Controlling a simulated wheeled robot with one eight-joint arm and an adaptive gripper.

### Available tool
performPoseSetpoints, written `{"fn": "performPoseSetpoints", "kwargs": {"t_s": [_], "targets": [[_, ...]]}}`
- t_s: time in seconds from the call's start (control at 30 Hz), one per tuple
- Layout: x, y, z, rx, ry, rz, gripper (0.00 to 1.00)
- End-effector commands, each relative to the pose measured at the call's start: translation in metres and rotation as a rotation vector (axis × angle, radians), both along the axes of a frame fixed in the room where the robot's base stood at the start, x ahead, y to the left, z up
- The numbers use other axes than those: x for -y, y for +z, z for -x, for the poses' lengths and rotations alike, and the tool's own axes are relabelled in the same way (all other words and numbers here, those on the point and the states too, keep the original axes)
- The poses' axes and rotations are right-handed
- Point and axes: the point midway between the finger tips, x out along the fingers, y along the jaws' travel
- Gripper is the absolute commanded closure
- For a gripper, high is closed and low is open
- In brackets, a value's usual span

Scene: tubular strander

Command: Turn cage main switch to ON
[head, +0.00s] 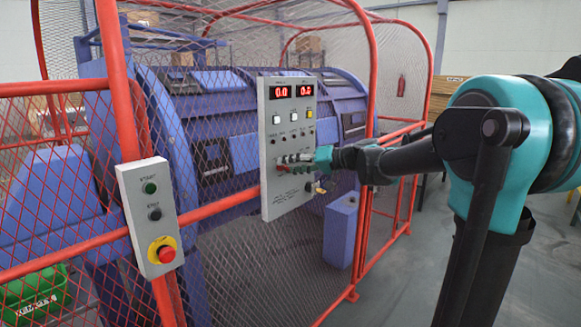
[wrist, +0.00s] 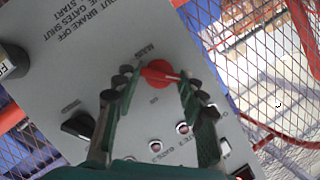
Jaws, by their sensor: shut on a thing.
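The cage's grey control panel (head: 290,215) hangs on the red frame in the head view, its two red displays reading zeros. In the wrist view the panel face (wrist: 80,70) appears upside down. A red rotary switch (wrist: 158,73) sits beside a label that seems to read MAIN. My gripper (wrist: 160,82) has a finger on each side of this red switch and is shut on it. I cannot tell the switch's exact setting.
A black knob (wrist: 78,125) and small indicators (wrist: 183,128) are near the fingers. A start/stop box (head: 152,215) with a red emergency button (head: 166,253) hangs at left. Red mesh guarding (head: 235,150) stands behind the panel. Floor at right is open.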

Motion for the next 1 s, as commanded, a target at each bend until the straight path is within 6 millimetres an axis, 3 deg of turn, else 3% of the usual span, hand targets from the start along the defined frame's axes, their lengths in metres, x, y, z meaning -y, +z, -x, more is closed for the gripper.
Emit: {"fn": "performPoseSetpoints", "kwargs": {"t_s": [0.47,1.0], "targets": [[0.0011,-0.0014,-0.0015,-0.094,-0.001,-0.073,0.88],[0.0023,-0.006,-0.003,-0.475,0.0,-0.372,0.88]]}}
